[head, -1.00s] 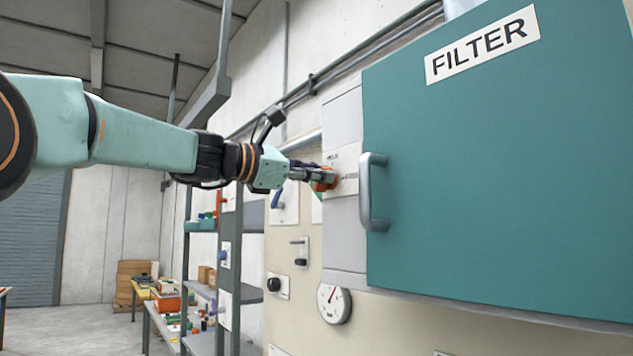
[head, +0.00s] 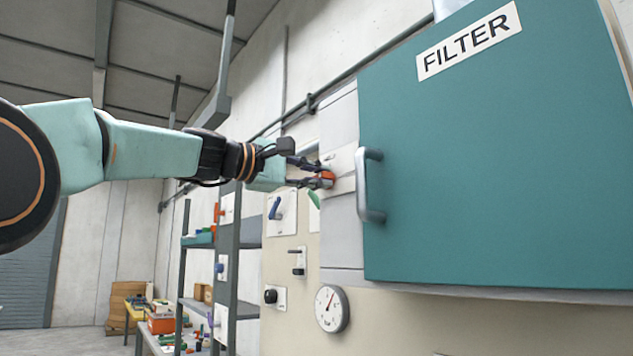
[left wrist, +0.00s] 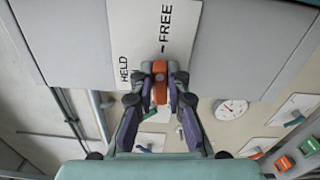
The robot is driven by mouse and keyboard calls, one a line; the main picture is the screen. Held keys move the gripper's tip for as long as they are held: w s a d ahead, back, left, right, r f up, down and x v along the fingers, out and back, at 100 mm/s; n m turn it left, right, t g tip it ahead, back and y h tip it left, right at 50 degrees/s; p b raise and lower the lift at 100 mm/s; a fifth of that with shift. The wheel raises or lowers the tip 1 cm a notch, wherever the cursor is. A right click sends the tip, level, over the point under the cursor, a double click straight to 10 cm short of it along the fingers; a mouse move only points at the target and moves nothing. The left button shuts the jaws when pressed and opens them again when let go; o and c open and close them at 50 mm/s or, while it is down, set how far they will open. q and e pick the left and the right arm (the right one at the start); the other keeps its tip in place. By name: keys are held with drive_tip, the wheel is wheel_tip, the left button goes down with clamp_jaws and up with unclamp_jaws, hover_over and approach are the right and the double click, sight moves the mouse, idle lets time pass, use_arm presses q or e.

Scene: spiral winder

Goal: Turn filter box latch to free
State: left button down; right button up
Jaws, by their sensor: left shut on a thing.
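The filter box has a teal door (head: 490,170) lettered FILTER and a pale grey side (head: 340,235). Its orange latch (head: 327,176) sits on that side, at a white plate. The left wrist view shows the latch (left wrist: 160,88) beside the plate (left wrist: 150,35), which reads HELD and FREE. There the latch lies in line with the mark by FREE. My left gripper (head: 322,177) is shut on the latch, one finger on each side in the left wrist view. The fingers hide part of the latch. My right gripper is in neither view.
A grey door handle (head: 367,185) sticks out right of the latch. A panel below carries a dial gauge (head: 332,308), a black knob (head: 271,296) and a blue lever (head: 275,208). Grey shelving (head: 228,265) stands left of the panel, below my arm.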

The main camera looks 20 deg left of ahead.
use_arm(q)
drive_tip(key=shift+m, duration=0.6)
drive_tip(key=c, duration=1.3)
unclamp_jaws()
drive_tip(key=v, duration=0.7)
drive_tip(key=shift+s+a+f, duration=0.1)
drive_tip(key=shift+s+a, duration=0.05)
drive_tip(key=shift+s, duration=0.1)
drive_tip(key=shift+w, duration=0.1)
